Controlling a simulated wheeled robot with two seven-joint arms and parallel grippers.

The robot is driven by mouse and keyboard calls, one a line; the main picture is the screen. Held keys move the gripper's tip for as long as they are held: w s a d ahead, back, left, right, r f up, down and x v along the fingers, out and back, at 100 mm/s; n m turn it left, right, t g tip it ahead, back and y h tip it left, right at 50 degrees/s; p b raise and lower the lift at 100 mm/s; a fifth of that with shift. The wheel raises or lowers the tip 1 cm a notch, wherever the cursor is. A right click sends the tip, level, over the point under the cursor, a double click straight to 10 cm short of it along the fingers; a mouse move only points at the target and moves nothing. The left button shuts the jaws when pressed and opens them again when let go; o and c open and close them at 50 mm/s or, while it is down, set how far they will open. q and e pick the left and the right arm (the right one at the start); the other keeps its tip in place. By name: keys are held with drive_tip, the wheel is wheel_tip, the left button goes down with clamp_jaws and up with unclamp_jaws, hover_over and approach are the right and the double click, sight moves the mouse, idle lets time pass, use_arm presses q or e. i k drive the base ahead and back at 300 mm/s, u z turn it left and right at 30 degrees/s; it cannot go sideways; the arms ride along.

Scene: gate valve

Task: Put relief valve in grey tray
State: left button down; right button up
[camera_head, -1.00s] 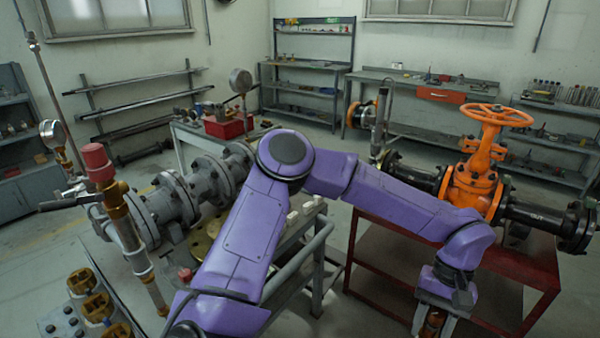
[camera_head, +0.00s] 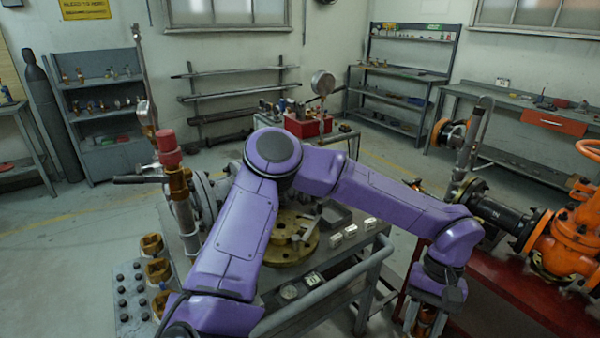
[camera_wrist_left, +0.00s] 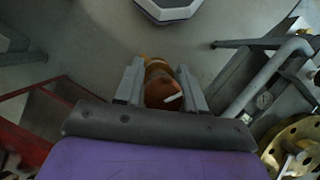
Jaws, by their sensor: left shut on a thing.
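My left gripper (camera_head: 424,325) hangs low at the lower right of the head view. It is shut on a brass and reddish-brown valve body, the relief valve (camera_head: 426,314), which sits between the two fingers. In the left wrist view the relief valve (camera_wrist_left: 160,88) shows its rounded end and a small white piece, with the gripper (camera_wrist_left: 160,80) fingers on both sides and floor beyond. A grey tray (camera_head: 336,215) appears on the grey cart behind the brass flange, partly hidden by my purple arm. My right gripper is not in view.
The grey cart (camera_head: 375,248) with a side rail bears a brass flange (camera_head: 300,246) and white blocks (camera_head: 350,231). A red bench with an orange gate valve (camera_head: 565,235) stands at the right. A red-capped pipe fitting (camera_head: 168,150) rises at the left.

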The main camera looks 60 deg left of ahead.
sight(338, 216)
drive_tip(key=i, duration=1.95)
drive_tip(key=u, duration=2.6)
drive_tip(key=i, duration=1)
drive_tip(key=z, duration=0.05)
